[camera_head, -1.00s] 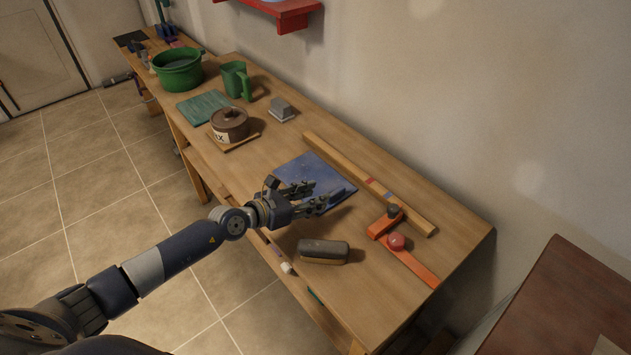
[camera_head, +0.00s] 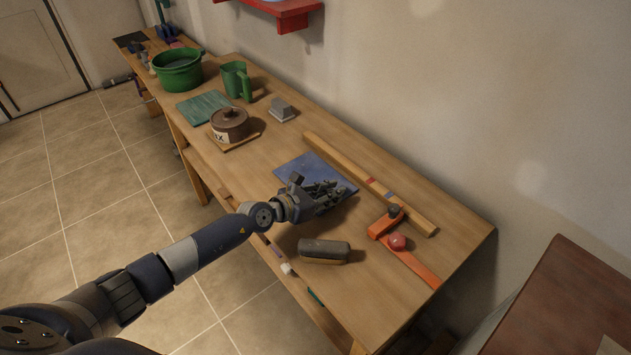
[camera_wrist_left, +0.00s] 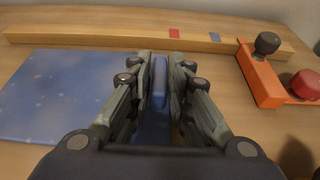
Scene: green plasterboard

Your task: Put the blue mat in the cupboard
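The blue mat (camera_head: 300,168) is a thin, speckled sheet lying on the workbench, its lower right part covered by my left gripper (camera_head: 335,192). In the left wrist view the mat (camera_wrist_left: 55,95) spreads out flat to the left of the fingers. The left gripper (camera_wrist_left: 160,65) has its two fingers apart, close together over the mat's right side. A strip of blue shows in the gap between them, with bare wood to its right. I cannot tell whether the fingers touch the mat. My right gripper is out of view. No cupboard is recognisable.
A wooden bar (camera_head: 365,180) lies just behind the mat. An orange tool with a red knob (camera_head: 397,242) is to the right, and a brush-like block (camera_head: 324,250) is in front. A lidded brown pot (camera_head: 229,123) and a grey block (camera_head: 282,108) stand farther left.

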